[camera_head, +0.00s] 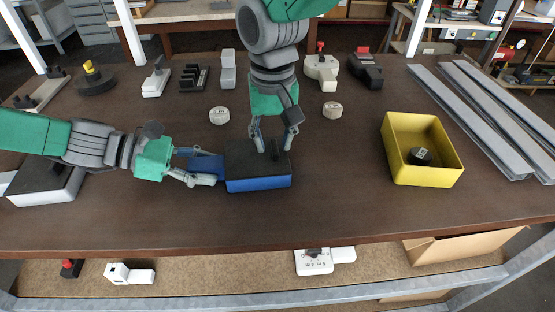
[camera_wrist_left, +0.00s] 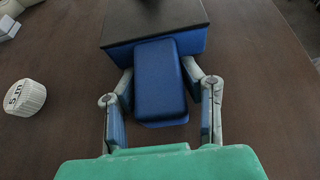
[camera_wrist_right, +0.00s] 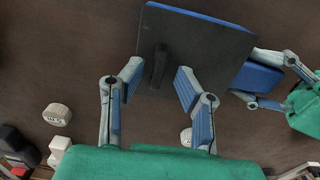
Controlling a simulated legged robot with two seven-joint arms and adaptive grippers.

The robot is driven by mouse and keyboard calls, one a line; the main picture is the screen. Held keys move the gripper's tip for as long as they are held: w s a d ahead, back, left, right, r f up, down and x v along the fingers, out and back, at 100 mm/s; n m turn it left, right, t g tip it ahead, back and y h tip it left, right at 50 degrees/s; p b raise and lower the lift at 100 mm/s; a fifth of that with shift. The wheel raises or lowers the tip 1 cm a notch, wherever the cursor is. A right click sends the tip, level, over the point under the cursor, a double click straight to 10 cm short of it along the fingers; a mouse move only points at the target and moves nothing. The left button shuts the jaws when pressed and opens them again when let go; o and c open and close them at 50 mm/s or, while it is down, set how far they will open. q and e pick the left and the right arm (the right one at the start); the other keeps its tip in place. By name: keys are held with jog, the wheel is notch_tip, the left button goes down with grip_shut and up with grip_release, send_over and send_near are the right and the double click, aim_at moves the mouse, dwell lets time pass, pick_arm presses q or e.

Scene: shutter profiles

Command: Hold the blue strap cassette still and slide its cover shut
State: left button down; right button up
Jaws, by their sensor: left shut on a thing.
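The blue strap cassette (camera_head: 258,184) lies on the table in front of me, with a black cover (camera_head: 240,160) on top. A blue block (camera_wrist_left: 160,80) sticks out of its left side. My left gripper (camera_head: 208,168) is shut on this block, one finger on each side. An upright black ridge (camera_wrist_right: 158,66) stands on the cover. My right gripper (camera_wrist_right: 158,75) comes down from above with its fingers open around the ridge, with gaps on both sides. In the head view the right fingers partly hide the cover's far edge.
A yellow bin (camera_head: 427,180) holding a dark round piece (camera_head: 420,156) stands at the right. Long grey profiles (camera_head: 480,115) lie beyond it. White round discs (camera_head: 219,116) and several fixtures stand at the back. A white box with a dark top (camera_head: 48,188) lies near my left arm.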

aim_at(188, 164)
jog(key=shift+r, duration=2.55)
pick_arm(q)
jog(key=c, duration=1)
grip_release()
jog(key=shift+o, duration=0.2)
jog(key=shift+a+r+p, duration=0.4)
jog(key=shift+a+p, duration=0.1)
jog(key=shift+p, duration=0.05)
pick_arm(e)
jog(key=shift+r, duration=0.5)
pick_arm(q)
jog(key=p+v, duration=0.4)
jog(key=v, duration=0.1)
jog(key=shift+a, duration=0.15)
jog(key=shift+s+a+r, duration=0.1)
jog(key=shift+a, duration=0.15)
pick_arm(e)
notch_tip(188, 164, up, 4)
jog(key=shift+r, duration=0.15)
